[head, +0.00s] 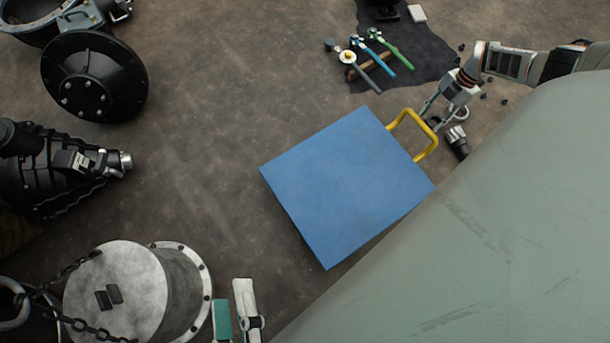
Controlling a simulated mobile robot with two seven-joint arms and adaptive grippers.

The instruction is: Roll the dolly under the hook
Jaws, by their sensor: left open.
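The dolly has a flat blue deck (345,185) lying turned at an angle on the floor, with a yellow handle (433,152) at its upper right. The deck is bare and its wheels are hidden. My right gripper (434,116) comes in from the right and its fingers are at the outer bar of the handle. I cannot tell whether they are closed on it. My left gripper (236,300) shows at the bottom edge, open and apart from the dolly. No hook is clearly visible; a chain (72,322) crosses the lower left.
A large grey-green surface (500,220) fills the lower right beside the deck. A grey flanged drum (185,290) stands at the lower left. Black machine parts (95,75) line the left. Tools (375,60) lie on a dark patch at the top. Floor left of the deck is clear.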

